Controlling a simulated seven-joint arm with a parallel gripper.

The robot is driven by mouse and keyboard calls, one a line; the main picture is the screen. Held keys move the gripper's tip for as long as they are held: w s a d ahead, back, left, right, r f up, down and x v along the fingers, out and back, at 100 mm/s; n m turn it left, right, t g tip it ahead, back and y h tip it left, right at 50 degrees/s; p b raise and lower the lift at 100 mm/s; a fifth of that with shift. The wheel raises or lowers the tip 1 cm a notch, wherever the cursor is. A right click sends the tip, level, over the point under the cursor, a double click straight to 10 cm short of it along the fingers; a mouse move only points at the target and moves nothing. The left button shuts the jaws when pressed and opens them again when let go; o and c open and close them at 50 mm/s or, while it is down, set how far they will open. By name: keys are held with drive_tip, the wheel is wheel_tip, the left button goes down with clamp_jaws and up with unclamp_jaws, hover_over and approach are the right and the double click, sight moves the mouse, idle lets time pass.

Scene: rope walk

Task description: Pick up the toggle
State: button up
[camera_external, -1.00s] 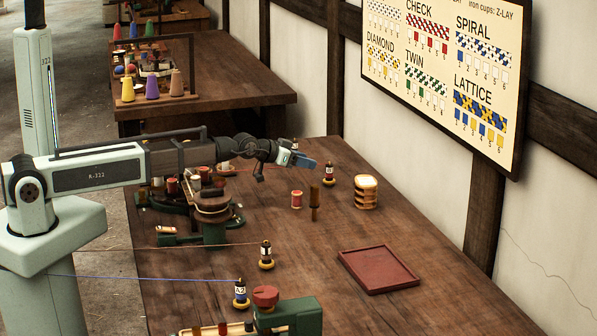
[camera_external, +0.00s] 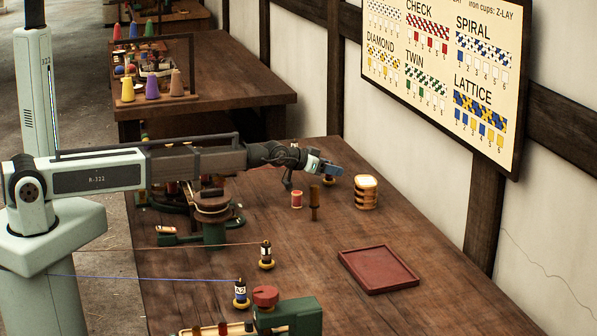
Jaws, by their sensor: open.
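A short upright brown wooden peg (camera_external: 315,204), which may be the toggle, stands on the table in the external view. My gripper (camera_external: 335,170) is in the air above and a little to the right of the peg in the picture. It is open, and no object shows between its fingers. How far it is above the table is hard to judge.
Round stacked pieces (camera_external: 366,192) stand right of the peg. A red tray (camera_external: 378,270) lies at the front right. Bobbins (camera_external: 266,255) with taut threads, a green winding stand (camera_external: 214,226) and a green device (camera_external: 300,315) line the near side. The table's middle is clear.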

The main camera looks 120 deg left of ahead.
drive_tip(key=shift+c, duration=0.4)
clamp_jaws()
drive_tip(key=shift+r, duration=0.15)
wheel_tip(320, 180, up, 10)
idle(0.6)
